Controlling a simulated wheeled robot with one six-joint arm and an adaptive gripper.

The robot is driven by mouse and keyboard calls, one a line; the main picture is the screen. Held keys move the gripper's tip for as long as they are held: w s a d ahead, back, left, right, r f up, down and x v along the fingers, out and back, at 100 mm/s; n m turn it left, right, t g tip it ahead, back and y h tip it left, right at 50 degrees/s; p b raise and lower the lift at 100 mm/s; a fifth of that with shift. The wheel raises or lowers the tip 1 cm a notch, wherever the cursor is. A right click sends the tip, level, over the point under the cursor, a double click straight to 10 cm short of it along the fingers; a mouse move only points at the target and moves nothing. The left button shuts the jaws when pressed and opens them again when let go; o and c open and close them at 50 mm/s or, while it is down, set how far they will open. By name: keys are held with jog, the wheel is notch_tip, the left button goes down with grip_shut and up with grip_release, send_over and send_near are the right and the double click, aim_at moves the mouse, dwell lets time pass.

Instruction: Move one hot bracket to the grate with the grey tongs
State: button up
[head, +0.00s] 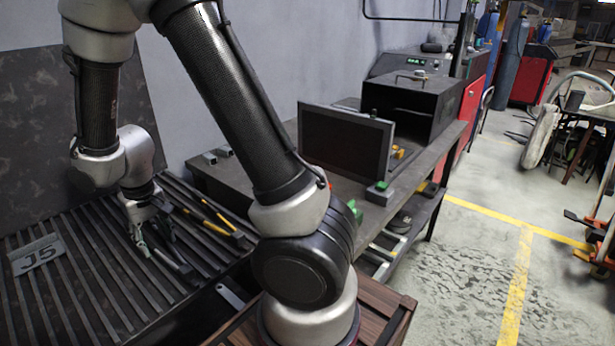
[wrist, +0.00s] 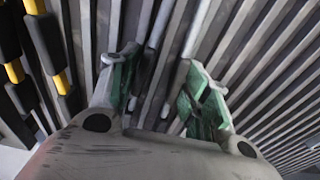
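My gripper (head: 152,240) is low over the dark slatted grate (head: 85,290), fingers pointing down. In the wrist view its two green-padded fingers (wrist: 163,90) stand apart. Pale grey bars (wrist: 158,28) run between and beyond them; these may be the grey tongs, but I cannot tell them surely from the slats. I see no contact with the pads. A tool with yellow and black handles (head: 212,212) lies right of the gripper; yellow and black handles (wrist: 14,70) also show at the left of the wrist view. I cannot identify a hot bracket.
A plate marked J5 (head: 38,254) lies on the grate at left. A workbench (head: 340,192) carries a dark upright panel (head: 345,142), small grey pieces (head: 211,158) and a dark oven-like box (head: 410,105). Open floor lies right.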

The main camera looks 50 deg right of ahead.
notch_tip(320, 180, up, 12)
jog(key=s+r, duration=0.6)
jog(key=s, duration=0.6)
dwell(0.4)
